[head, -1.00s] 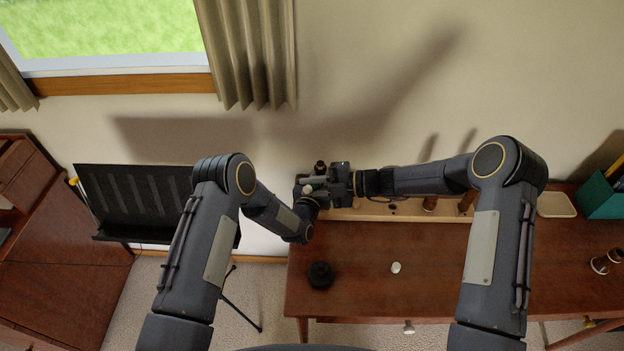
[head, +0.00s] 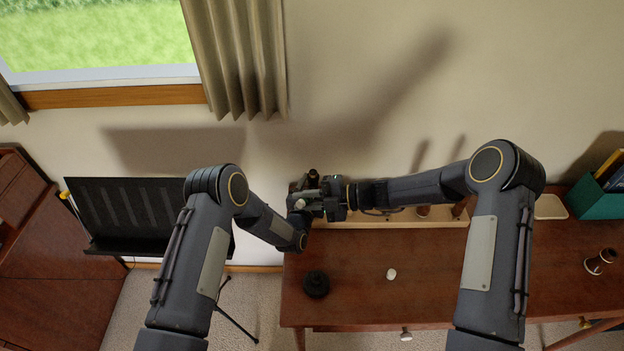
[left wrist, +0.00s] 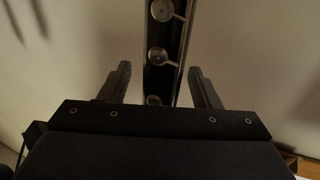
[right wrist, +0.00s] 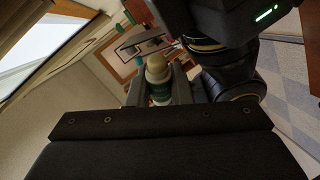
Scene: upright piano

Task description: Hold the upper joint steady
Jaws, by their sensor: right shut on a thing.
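The upper joint (left wrist: 165,85) is a dark tube with silvery keys, upright in the left wrist view. My left gripper (left wrist: 160,78) is open, with one finger on each side of the joint and a visible gap at each side. In the head view only a dark end of what looks like the joint (head: 312,176) shows; the grippers hide the rest. My right gripper (head: 318,200) is close beside the left one. It is shut on a small white and green tube with a cream top (right wrist: 158,72).
A wooden table (head: 430,285) lies below, with a round black piece (head: 316,284) and a small white cap (head: 391,274) on it. A dark bell (head: 601,261) and a teal box (head: 598,197) are at the right. A black music stand (head: 130,215) stands left.

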